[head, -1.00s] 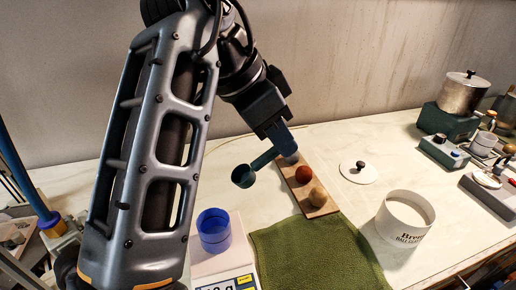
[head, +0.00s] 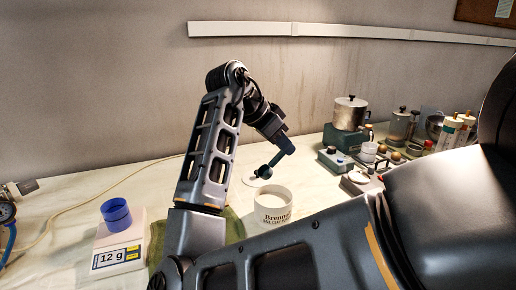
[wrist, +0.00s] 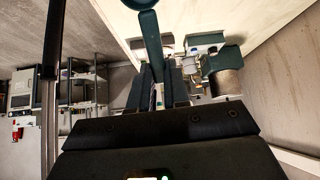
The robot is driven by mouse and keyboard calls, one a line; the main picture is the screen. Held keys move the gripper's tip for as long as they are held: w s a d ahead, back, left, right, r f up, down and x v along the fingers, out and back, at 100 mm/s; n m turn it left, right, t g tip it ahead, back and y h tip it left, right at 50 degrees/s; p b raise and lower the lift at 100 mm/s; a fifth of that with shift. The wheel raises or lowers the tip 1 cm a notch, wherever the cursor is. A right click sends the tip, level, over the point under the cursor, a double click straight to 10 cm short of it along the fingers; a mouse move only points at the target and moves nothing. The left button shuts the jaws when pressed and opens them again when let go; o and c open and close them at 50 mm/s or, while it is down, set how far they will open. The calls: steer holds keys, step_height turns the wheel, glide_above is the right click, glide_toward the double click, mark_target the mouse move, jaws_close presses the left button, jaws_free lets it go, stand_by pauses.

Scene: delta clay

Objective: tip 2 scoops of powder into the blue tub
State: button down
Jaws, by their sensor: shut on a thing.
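My gripper (head: 281,137) is shut on the handle of a teal scoop (head: 285,147). In the wrist view my gripper (wrist: 160,88) holds the scoop handle (wrist: 152,42), with part of the bowl cut off at the top edge. In the head view the bowl hangs just behind and above the white powder tub (head: 273,209), which is open with pale contents. The blue tub (head: 116,216) stands on the scale (head: 121,259) at the left, which reads 12 g. Its inside is not clear.
A green cloth (head: 236,227) lies between scale and powder tub, mostly hidden by my arm. A metal pot (head: 350,113) and several small devices stand at the back right. A cable crosses the left bench.

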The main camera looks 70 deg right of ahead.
mark_target(282, 152)
steer(key=shift+s+d+f, duration=0.15)
steer(key=shift+s, duration=0.2)
steer(key=shift+f+b, duration=4.4)
steer(key=shift+f, duration=1.35)
steer(key=shift+r, duration=0.1)
steer(key=shift+r+p, duration=3.6)
steer(key=shift+r, duration=0.65)
